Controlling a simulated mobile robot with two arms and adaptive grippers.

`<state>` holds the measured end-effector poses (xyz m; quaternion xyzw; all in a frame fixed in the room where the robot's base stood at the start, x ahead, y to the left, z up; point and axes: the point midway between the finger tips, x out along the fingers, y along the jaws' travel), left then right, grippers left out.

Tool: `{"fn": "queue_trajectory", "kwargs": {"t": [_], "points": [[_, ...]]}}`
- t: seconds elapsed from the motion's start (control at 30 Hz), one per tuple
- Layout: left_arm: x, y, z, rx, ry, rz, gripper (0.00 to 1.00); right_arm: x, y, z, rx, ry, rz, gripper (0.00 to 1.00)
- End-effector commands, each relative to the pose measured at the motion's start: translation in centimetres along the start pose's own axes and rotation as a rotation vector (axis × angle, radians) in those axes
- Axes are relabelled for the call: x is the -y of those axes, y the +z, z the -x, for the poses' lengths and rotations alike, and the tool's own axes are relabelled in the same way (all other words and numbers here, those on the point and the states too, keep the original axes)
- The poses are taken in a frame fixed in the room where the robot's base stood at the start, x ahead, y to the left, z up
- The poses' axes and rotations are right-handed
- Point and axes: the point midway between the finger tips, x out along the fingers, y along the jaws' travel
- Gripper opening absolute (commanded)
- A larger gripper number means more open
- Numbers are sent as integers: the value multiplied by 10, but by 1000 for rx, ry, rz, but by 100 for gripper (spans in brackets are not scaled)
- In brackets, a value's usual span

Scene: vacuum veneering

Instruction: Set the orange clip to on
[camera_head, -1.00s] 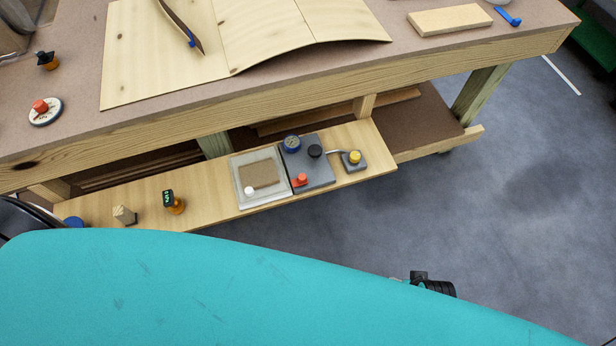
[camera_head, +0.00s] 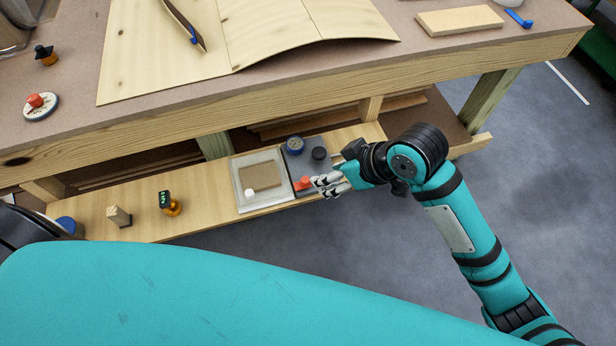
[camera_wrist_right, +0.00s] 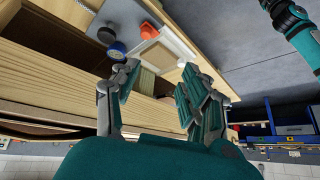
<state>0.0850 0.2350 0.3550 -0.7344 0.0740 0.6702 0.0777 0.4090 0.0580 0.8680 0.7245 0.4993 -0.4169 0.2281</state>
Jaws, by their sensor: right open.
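An orange clip-like part (camera_head: 302,183) sits at the front of the grey control box (camera_head: 322,165) on the low wooden shelf. It also shows in the right wrist view (camera_wrist_right: 150,30), beyond my fingers. Its exact setting is too small to read. My right gripper (camera_head: 325,185) is open and empty, with its fingers close to the right of the orange part in the head view. In the right wrist view the open fingers (camera_wrist_right: 158,70) stand apart with nothing between them. I cannot tell whether they touch the box. My left gripper is not in view.
Another red-orange knob on a white disc (camera_head: 41,106) is on the upper table (camera_head: 60,140). The table edge overhangs behind the shelf.

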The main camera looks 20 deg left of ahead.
Motion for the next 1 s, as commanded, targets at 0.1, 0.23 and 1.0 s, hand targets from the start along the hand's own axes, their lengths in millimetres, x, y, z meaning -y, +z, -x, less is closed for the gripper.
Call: {"fn": "queue_trajectory", "kwargs": {"t": [0.1, 0.23, 1.0], "points": [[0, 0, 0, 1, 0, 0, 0, -12, -20, 2, 77, -16, 128, 45], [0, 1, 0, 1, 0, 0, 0, -24, -27, 6, 150, -25, 201, 45], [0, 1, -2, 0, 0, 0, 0, -33, -9, -91, 201, -29, 232, 45]]}}
